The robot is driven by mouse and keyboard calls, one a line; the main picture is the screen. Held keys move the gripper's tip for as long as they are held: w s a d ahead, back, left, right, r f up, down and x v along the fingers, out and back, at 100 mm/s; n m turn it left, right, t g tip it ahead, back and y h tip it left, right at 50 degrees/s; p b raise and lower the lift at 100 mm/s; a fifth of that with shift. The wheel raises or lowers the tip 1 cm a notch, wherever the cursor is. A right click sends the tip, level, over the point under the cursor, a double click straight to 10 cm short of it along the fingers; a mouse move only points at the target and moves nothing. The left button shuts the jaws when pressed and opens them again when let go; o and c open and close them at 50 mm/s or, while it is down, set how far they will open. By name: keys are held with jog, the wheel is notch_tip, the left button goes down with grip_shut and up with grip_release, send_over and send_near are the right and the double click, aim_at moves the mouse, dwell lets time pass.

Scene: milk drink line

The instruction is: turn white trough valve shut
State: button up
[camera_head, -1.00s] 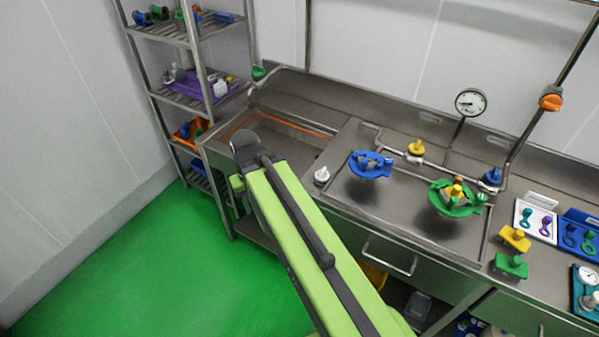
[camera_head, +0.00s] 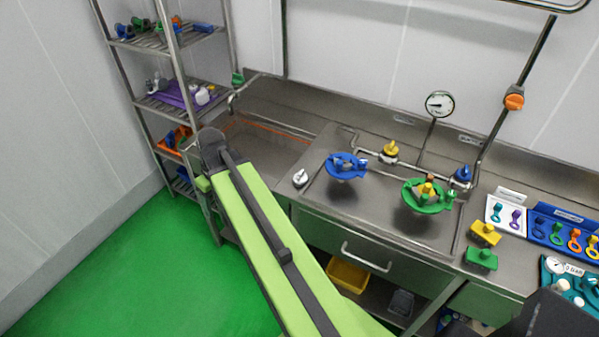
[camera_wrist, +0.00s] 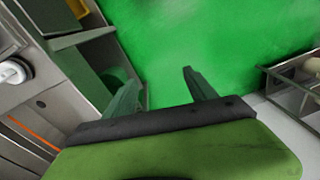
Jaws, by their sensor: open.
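The white trough valve (camera_head: 300,178) is a small pale knob on the bench edge, just right of the sunken trough (camera_head: 255,148). In the wrist view a white round knob (camera_wrist: 14,72), which looks like the same valve, shows at the left edge. My gripper (camera_wrist: 160,78) is open and empty, its two fingers apart over the green floor. It is to the side of the knob and not touching it. In the head view my green arm reaches toward the trough's front left, and its fingers are mostly hidden there.
A wire shelf rack (camera_head: 166,98) stands close left of the arm's end. A drawer handle (camera_head: 366,257) juts from the bench front. Green floor (camera_head: 140,270) is clear.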

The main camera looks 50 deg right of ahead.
jog(key=s+d+r+n+t+p, duration=0.1)
jog(key=s+d+r+p, duration=0.15)
jog(key=d, duration=0.95)
jog(key=s+d+r+t+p, duration=0.1)
jog(key=d+r, duration=0.2)
jog(key=d, duration=0.8)
jog(key=n+t+p, duration=0.1)
jog(key=t, duration=0.1)
send_near(301, 174)
jog(key=b+x, duration=0.8)
jog(key=b, duration=0.7)
jog(key=shift+s+d+b, duration=0.1)
jog(key=shift+d+b, duration=0.05)
jog(key=shift+b, duration=0.15)
jog(key=shift+w+f+b, duration=0.25)
jog(key=shift+f+b, duration=0.1)
jog(key=shift+f, duration=0.05)
jog(key=shift+r, duration=0.1)
